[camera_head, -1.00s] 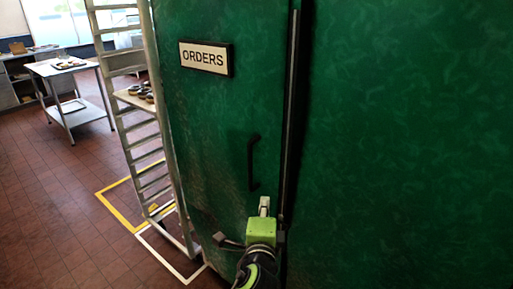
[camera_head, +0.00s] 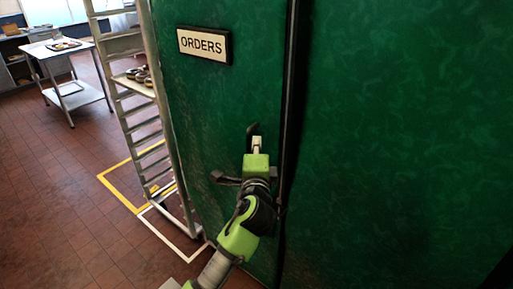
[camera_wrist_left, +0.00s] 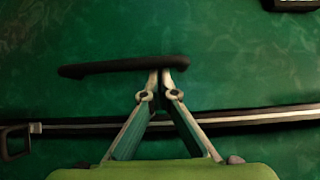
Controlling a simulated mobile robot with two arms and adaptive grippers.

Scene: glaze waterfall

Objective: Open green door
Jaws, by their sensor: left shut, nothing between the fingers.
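The green door (camera_head: 205,115) fills the middle of the head view and carries a white "ORDERS" sign (camera_head: 203,45). Its black bar handle (camera_head: 252,130) is mostly hidden behind my left gripper in the head view. In the left wrist view the handle (camera_wrist_left: 110,67) lies across the picture, with its right end by the fingertips. My left gripper (camera_head: 257,141) is shut and empty. Its fingertips (camera_wrist_left: 160,76) overlap the handle in the wrist view; I cannot tell whether they touch it. My right gripper is not in view.
A dark vertical seam (camera_head: 289,110) separates the door from the green panel (camera_head: 410,130) on the right. A tall metal rack (camera_head: 165,120) stands close on the left. A steel table (camera_head: 75,95) is farther back. Red tiled floor (camera_head: 50,200) is clear at left.

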